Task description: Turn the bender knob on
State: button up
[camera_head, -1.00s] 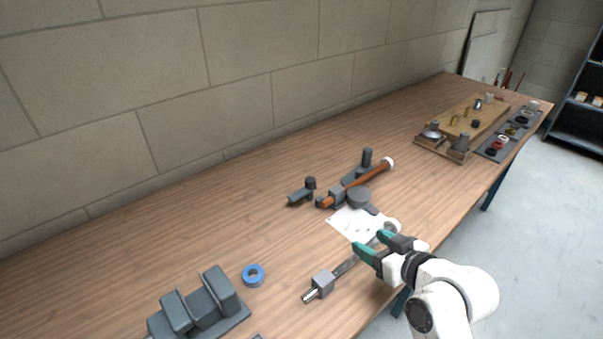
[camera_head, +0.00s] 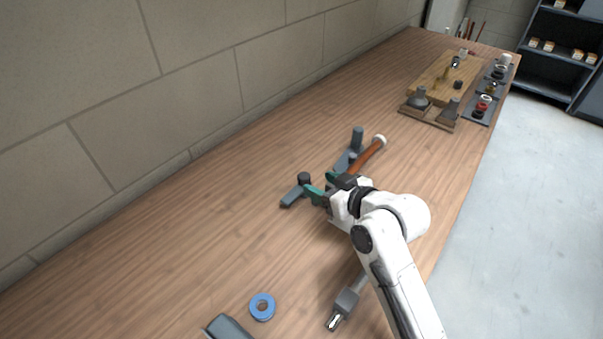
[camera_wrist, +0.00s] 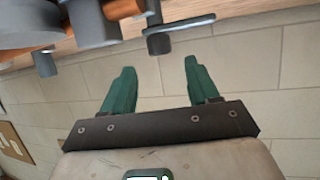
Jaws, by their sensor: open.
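The bender (camera_head: 352,160) is a grey tool lying on the table with an orange-brown pipe (camera_head: 368,155) through it. At its left end a dark round knob (camera_head: 304,178) stands by a short grey bar (camera_head: 292,195). My gripper (camera_head: 322,184) is open and empty, just right of the knob, and hides part of the bender. In the wrist view the green fingers of my gripper (camera_wrist: 159,64) are apart. The dark knob (camera_wrist: 159,44) shows ahead of the gap between them, apart from both fingertips. The bender's body and pipe fill the upper left there.
A blue ring (camera_head: 262,307) and a grey tool with a metal tip (camera_head: 347,300) lie near the front. A wooden board with fittings (camera_head: 445,80) stands at the far end. The wall runs along the left side. The table left of the bender is clear.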

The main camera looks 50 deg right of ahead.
aim_at(307, 178)
jog(key=x, duration=0.7)
jog(key=shift+w+d+f, duration=0.1)
jog(key=shift+w+f, duration=0.15)
jog(key=shift+w, duration=0.05)
grip_shut()
